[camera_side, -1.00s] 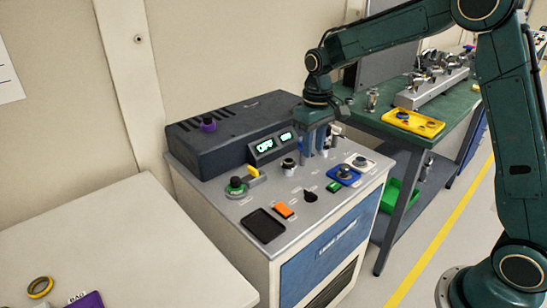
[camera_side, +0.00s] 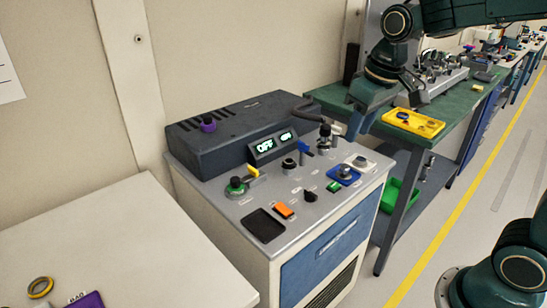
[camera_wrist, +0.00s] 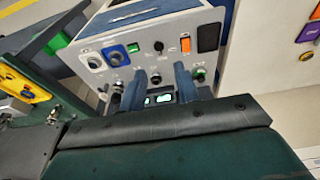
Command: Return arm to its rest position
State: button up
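My gripper (camera_side: 362,124) is up and to the right of the control cabinet (camera_side: 215,225), in the air in front of the green bench. In the wrist view, the two fingers of my gripper (camera_wrist: 160,73) stand apart with nothing between them, so it is open and empty. The cabinet's panel shows beyond the fingers. The lit display (camera_side: 265,146) on the cabinet reads OFF. A blue lever (camera_side: 304,148) and a dark valve-like fitting (camera_side: 324,137) stand on the panel, clear of my gripper.
The green bench (camera_side: 340,98) behind holds a yellow tray (camera_side: 425,127) and metal fittings (camera_side: 440,70). A dark box (camera_side: 225,125) sits at the cabinet's back. A pale table (camera_side: 110,240) is at the left.

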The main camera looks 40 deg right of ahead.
jog(key=s+a+t, duration=0.1)
jog(key=s+t, duration=0.2)
jog(key=s, duration=1.2)
jog(key=shift+s, duration=0.25)
